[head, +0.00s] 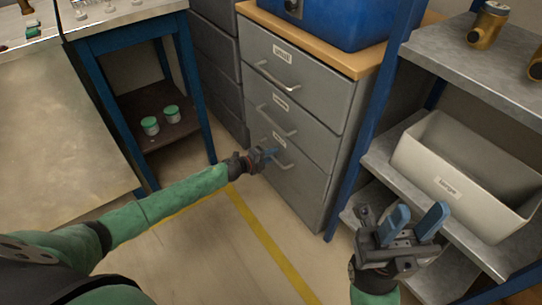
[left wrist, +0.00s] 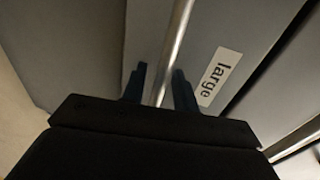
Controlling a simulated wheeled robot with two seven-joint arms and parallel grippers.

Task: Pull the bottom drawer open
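The grey drawer cabinet (head: 262,97) has three stacked drawers, each with a bar handle and a white label. The bottom drawer (head: 303,197) looks flush with the others. Its handle (head: 284,156) is partly hidden by my left gripper (head: 268,155). In the left wrist view, the handle bar (left wrist: 179,35) runs between the two dark fingers of my left gripper (left wrist: 160,88), with gaps showing beside it. The label there reads "large" (left wrist: 220,77). My right gripper (head: 414,222) is open and empty, in front of the right shelf.
A blue-legged bench (head: 130,35) with a lower shelf holding two green-lidded jars (head: 171,114) stands left. A blue box (head: 330,20) sits on the cabinet. A metal rack with a pale bin (head: 440,187) stands right. The floor before the cabinet is clear, with a yellow line (head: 262,235).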

